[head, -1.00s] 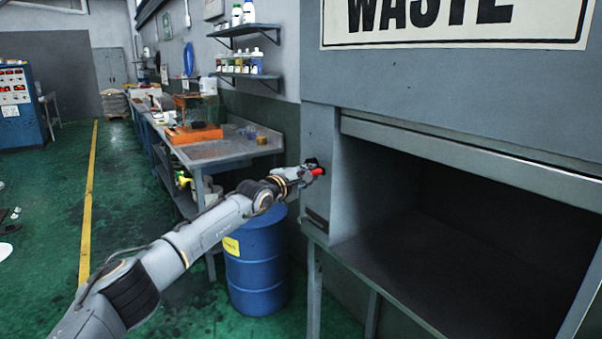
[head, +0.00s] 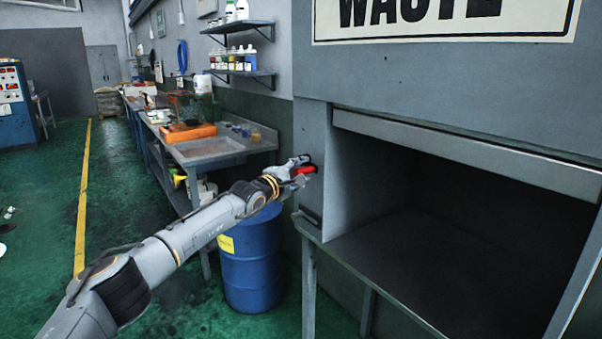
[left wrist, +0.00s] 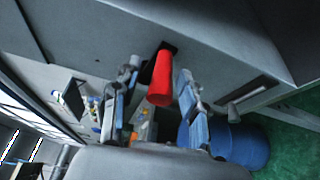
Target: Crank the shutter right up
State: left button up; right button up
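The crank's red handle (head: 303,170) sticks out from the side of the grey waste cabinet, left of its opening. My left gripper (head: 299,171) is at the handle, its fingers spread on either side. In the left wrist view, the red handle (left wrist: 160,82) lies between the two fingers (left wrist: 156,108), with gaps showing on both sides. The grey shutter (head: 460,152) is high, its lower edge crossing the top of the dark opening. My right gripper is not in view.
A blue drum (head: 250,262) stands below my left forearm. A workbench (head: 215,150) with an orange device (head: 188,132) runs along the wall behind. Shelves (head: 240,73) with bottles hang above. Green floor is free on the left.

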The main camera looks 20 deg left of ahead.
pick_arm(q)
jog(key=shift+s, duration=0.15)
jog(key=shift+s+d+f, duration=0.1)
jog(key=shift+s+f, duration=0.1)
jog(key=shift+s, duration=0.55)
jog(key=v, duration=1)
jog(key=shift+a+r, duration=0.25)
jog(key=shift+a, duration=0.15)
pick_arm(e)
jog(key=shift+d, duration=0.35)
pick_arm(q)
jog(key=shift+s, duration=0.1)
jog(key=shift+c, duration=0.3)
